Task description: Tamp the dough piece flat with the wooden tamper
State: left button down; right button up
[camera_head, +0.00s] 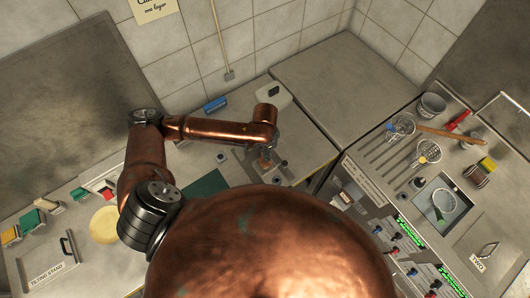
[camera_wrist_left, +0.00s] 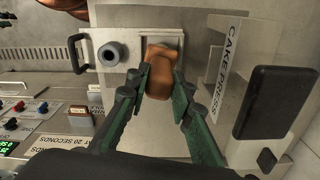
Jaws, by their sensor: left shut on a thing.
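My left gripper (camera_wrist_left: 162,78) has dark green fingers, and they are shut on the brown wooden tamper (camera_wrist_left: 158,62). In the wrist view the tamper is over a pale square plate beside a clear panel lettered CAKE PRESS (camera_wrist_left: 228,60). In the head view my left gripper (camera_head: 266,153) is small and partly hidden under its copper wrist, at the edge of the middle counter. I cannot make out the dough piece; the tamper and fingers cover part of the plate. Whether the tamper touches anything below it I cannot tell. My right gripper is not in view.
A pale yellow disc (camera_head: 104,225) lies left.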

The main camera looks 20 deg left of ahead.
pick_arm(q)
jog(key=shift+f, duration=0.3)
jog(key=shift+f, duration=0.35)
dwell(0.5)
jog(key=shift+f, duration=0.75)
dwell(0.5)
jog(key=shift+s+f, duration=0.1)
jog(key=shift+s, duration=0.05)
dwell(0.5)
notch_tip(320, 180, up, 4)
jog(key=p, duration=0.4)
notch_tip(320, 180, up, 3)
jog(key=p, duration=0.3)
jog(key=shift+f, duration=0.15)
notch_tip(320, 180, up, 3)
jog(key=p, duration=0.3)
jog(key=shift+f, duration=0.2)
